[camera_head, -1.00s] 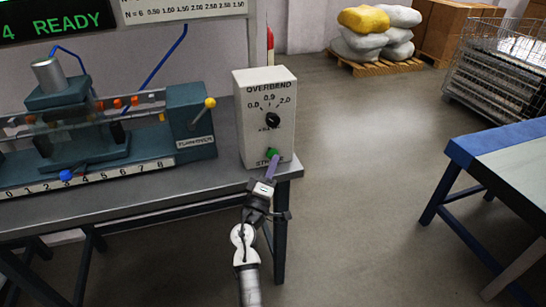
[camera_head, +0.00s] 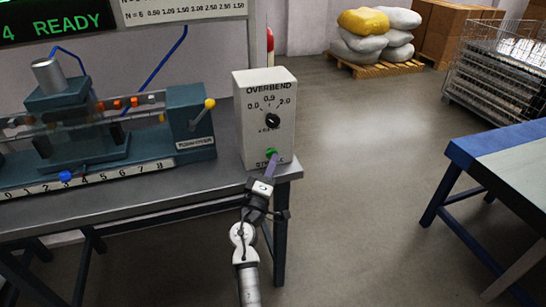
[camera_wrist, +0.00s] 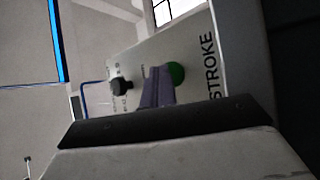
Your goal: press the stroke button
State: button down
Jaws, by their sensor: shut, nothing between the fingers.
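The white control box (camera_head: 265,103) stands at the right end of the grey bench, with an OVERBEND dial (camera_head: 272,121) on its front. The green stroke button (camera_head: 271,153) is low on that face, above the partly hidden word STROKE. It also shows in the wrist view (camera_wrist: 177,74). My gripper (camera_head: 271,163) is shut and empty, its purple-grey fingers pointing up at the button. In the wrist view the fingertips (camera_wrist: 160,76) overlap the button's edge. I cannot tell whether they touch it.
The bending machine (camera_head: 75,125) with a yellow-knobbed lever (camera_head: 209,103) stands left of the box. A sign (camera_head: 55,24) reads READY. A blue-edged table (camera_head: 490,160) stands at the right. The floor between is clear.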

jog(key=shift+w+a, duration=0.15)
jog(key=shift+w, duration=0.25)
jog(key=shift+s, duration=0.15)
dwell(0.5)
jog(key=shift+s+d, duration=0.2)
jog(key=shift+s, duration=0.35)
jog(key=shift+s+d, duration=0.15)
jog(key=shift+s, duration=0.35)
jog(key=s, duration=0.1)
jog(key=s+d, duration=0.1)
jog(key=s, duration=0.2)
jog(key=shift+s+d+b, duration=0.3)
jog(key=shift+s+b, duration=0.1)
